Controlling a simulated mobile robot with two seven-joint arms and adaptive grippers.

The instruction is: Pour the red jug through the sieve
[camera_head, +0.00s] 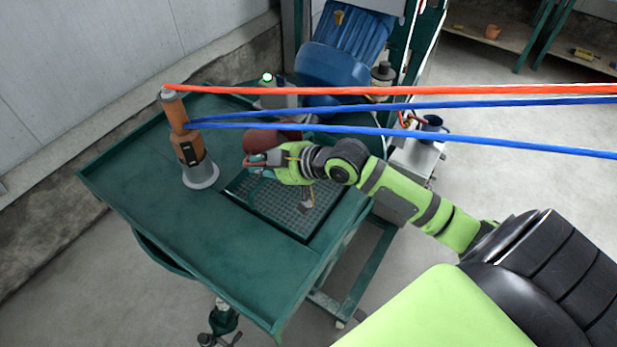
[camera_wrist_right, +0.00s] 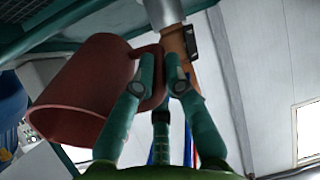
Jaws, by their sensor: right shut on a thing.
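The red jug (camera_head: 272,136) is above the green table, partly hidden behind my right gripper (camera_head: 256,160) in the head view. In the right wrist view the jug (camera_wrist_right: 85,90) fills the left, its wide end toward the lower left. My right gripper (camera_wrist_right: 158,75) is shut on the jug's handle side. Its exact tilt and contents cannot be told. The sieve appears as a dark perforated grid (camera_head: 275,212) set into the table, below and nearer than the jug. My left gripper is not in view.
An orange and grey sprayer-like tool (camera_head: 190,150) stands on the table (camera_head: 165,215) left of my gripper. Red and blue hoses (camera_head: 400,105) run from it across the view to the right. A blue motor (camera_head: 345,62) stands behind. The table's front left is clear.

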